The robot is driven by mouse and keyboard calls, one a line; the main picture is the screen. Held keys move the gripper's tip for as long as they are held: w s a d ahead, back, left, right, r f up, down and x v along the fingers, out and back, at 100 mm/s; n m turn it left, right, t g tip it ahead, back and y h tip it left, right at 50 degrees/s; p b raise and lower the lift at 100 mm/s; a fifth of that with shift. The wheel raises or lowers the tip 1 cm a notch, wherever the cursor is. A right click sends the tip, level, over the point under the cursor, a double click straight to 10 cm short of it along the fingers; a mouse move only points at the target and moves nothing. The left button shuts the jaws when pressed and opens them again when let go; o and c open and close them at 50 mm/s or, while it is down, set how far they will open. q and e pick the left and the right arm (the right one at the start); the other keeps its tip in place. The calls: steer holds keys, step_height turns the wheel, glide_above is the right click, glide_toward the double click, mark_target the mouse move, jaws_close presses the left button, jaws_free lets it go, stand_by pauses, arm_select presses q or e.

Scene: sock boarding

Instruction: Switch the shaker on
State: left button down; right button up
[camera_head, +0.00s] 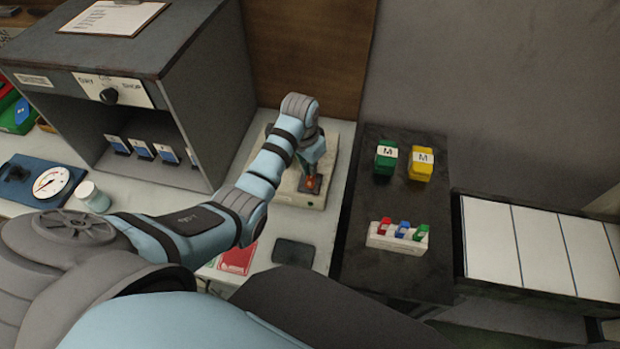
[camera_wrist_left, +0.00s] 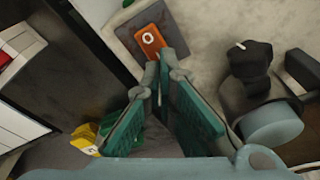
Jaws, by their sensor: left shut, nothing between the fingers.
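The shaker (camera_head: 295,201) is a pale beige box on the light bench, mostly behind my left arm in the head view. Its orange switch (camera_head: 311,184) sits on a dark plate and also shows in the left wrist view (camera_wrist_left: 150,40), with a white ring mark on it. My left gripper (camera_head: 312,174) is shut and empty, pointing down at the switch. In the left wrist view its fingertips (camera_wrist_left: 158,66) are just beside the lower end of the switch; I cannot tell whether they touch it. My right gripper is not in view.
A dark knob-like part (camera_wrist_left: 250,62) with a white mark is right of the fingers. A grey cabinet (camera_head: 220,100) stands left of the shaker. On the dark surface to the right are a green box (camera_head: 386,158), a yellow box (camera_head: 421,166) and a white holder (camera_head: 396,240).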

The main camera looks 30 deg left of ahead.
mark_target(311, 176)
arm_select(q)
steer(key=shift+f+b, duration=0.5)
steer(key=shift+f, duration=0.5)
steer(key=shift+s, duration=0.1)
step_height(311, 176, up, 3)
steer(key=p, duration=0.2)
steer(key=shift+f+p, duration=0.2)
steer(key=shift+p, duration=0.15)
steer(key=shift+r, duration=2.25)
